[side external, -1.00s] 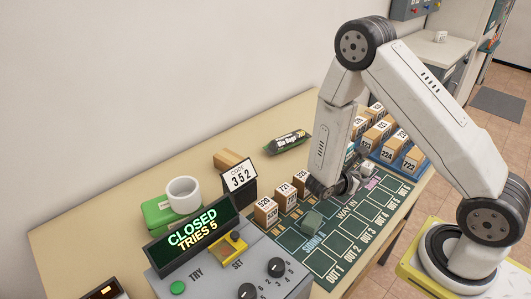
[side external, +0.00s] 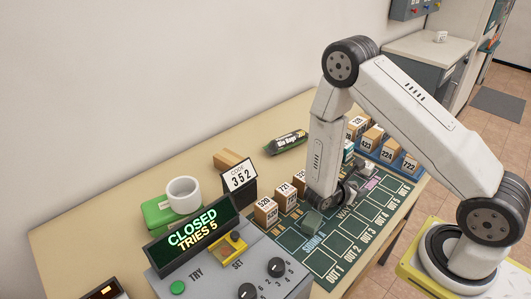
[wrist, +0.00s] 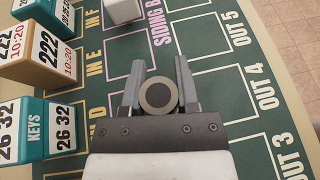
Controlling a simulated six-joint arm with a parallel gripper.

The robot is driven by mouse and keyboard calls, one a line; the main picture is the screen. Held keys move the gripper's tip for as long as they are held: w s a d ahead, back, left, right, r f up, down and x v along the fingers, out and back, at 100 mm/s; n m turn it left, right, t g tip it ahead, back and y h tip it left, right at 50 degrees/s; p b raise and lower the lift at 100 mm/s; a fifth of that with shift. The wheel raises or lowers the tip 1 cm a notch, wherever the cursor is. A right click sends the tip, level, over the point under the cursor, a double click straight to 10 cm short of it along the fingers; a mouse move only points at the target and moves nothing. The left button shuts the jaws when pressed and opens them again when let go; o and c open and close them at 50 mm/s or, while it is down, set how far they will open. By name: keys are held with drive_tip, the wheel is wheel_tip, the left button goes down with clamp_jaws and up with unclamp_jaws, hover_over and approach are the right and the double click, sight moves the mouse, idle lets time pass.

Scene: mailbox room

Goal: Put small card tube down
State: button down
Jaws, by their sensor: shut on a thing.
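The small card tube (wrist: 158,96) is a grey-brown ring with a dark centre, seen end-on in the wrist view. It sits between the two fingers of my gripper (wrist: 159,88), which is shut on it. In the side view my gripper (side external: 335,197) points down, low over the green mat (side external: 318,262). The tube cannot be made out there. In the wrist view the mat (wrist: 205,75) under the tube shows its Siding B strip and the OUT 4 and OUT 5 boxes. I cannot tell whether the tube touches the mat.
Numbered blocks (side external: 265,211) stand in a row left of my gripper. A blue tray (side external: 390,160) of blocks lies behind. In the wrist view a 222 block (wrist: 40,58) and a KEYS box (wrist: 24,130) stand left. The OUT boxes are clear.

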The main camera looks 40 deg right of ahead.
drive_tip(key=shift+f, duration=0.15)
drive_tip(key=shift+c, duration=1.8)
unclamp_jaws()
drive_tip(key=shift+w+a+r, duration=0.15)
drive_tip(key=shift+a+r, duration=0.25)
drive_tip(key=shift+a, duration=0.05)
drive_tip(key=v, duration=1.1)
